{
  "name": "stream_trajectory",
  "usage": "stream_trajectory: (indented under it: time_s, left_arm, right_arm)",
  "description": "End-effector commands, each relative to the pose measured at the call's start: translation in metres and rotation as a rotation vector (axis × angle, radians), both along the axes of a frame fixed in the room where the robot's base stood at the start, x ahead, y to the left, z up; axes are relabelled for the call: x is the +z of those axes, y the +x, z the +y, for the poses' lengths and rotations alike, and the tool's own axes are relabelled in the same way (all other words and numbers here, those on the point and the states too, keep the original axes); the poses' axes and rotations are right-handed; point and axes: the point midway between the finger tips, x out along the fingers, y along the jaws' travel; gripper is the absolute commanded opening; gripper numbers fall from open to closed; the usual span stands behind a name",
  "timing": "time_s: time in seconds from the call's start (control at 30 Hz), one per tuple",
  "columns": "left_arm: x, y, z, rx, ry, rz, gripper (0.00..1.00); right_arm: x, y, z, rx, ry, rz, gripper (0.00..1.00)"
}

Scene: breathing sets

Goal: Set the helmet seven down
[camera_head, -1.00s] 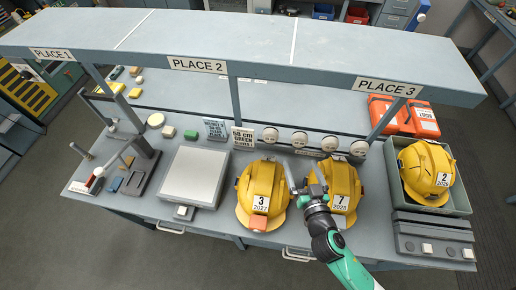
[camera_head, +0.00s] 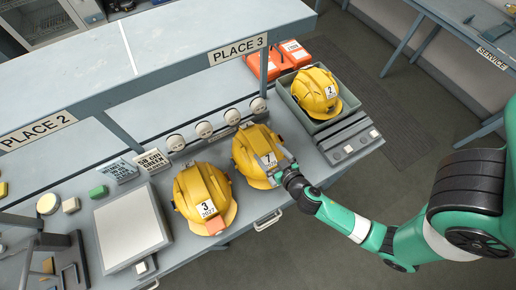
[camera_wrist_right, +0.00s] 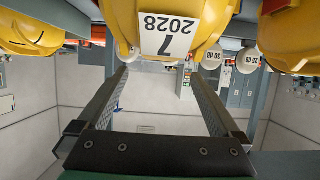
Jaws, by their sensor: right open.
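The yellow helmet seven (camera_head: 248,150), with a white 7 label, sits on the grey bench beside helmet three (camera_head: 192,190). My right gripper (camera_head: 277,167) is at the front of helmet seven, near its label and brim, and is open. In the right wrist view, helmet seven (camera_wrist_right: 208,38) fills the top middle with its 7 2028 label upside down. The spread fingers of my gripper (camera_wrist_right: 160,76) have nothing clamped between them. I cannot tell whether a fingertip touches the helmet. My left gripper is out of view.
Helmet two (camera_head: 312,88) sits in a grey-green bin (camera_head: 296,109) on the right. A dark module strip (camera_head: 348,140) lies before it. Round white units (camera_head: 204,130) line up behind the helmets. A flat scale-like plate (camera_head: 128,225) is on the left. The PLACE 3 shelf (camera_head: 195,50) overhangs the back.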

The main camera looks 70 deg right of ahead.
Motion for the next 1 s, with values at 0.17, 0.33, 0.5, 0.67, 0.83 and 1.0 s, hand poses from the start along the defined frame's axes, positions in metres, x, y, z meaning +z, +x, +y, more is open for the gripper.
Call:
stream_trajectory:
  time_s: [0.17,0.33,0.5,0.67,0.83,1.0]
  left_arm:
    - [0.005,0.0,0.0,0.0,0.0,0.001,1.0]
    - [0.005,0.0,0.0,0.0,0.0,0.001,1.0]
    - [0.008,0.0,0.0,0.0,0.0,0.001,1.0]
    - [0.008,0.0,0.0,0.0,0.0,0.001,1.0]
    - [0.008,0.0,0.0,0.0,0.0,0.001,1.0]
    - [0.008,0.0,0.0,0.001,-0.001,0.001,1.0]
  right_arm:
    - [-0.008,0.017,-0.013,-0.001,0.0,0.0,1.0]
    - [-0.01,0.021,-0.015,0.001,0.0,-0.001,1.0]
    - [-0.02,0.041,-0.028,-0.002,-0.001,0.0,1.0]
    - [-0.029,0.056,-0.039,0.001,0.001,-0.001,1.0]
    - [-0.031,0.057,-0.04,0.002,0.001,0.0,1.0]
    - [-0.031,0.057,-0.04,0.002,0.001,0.0,0.82]
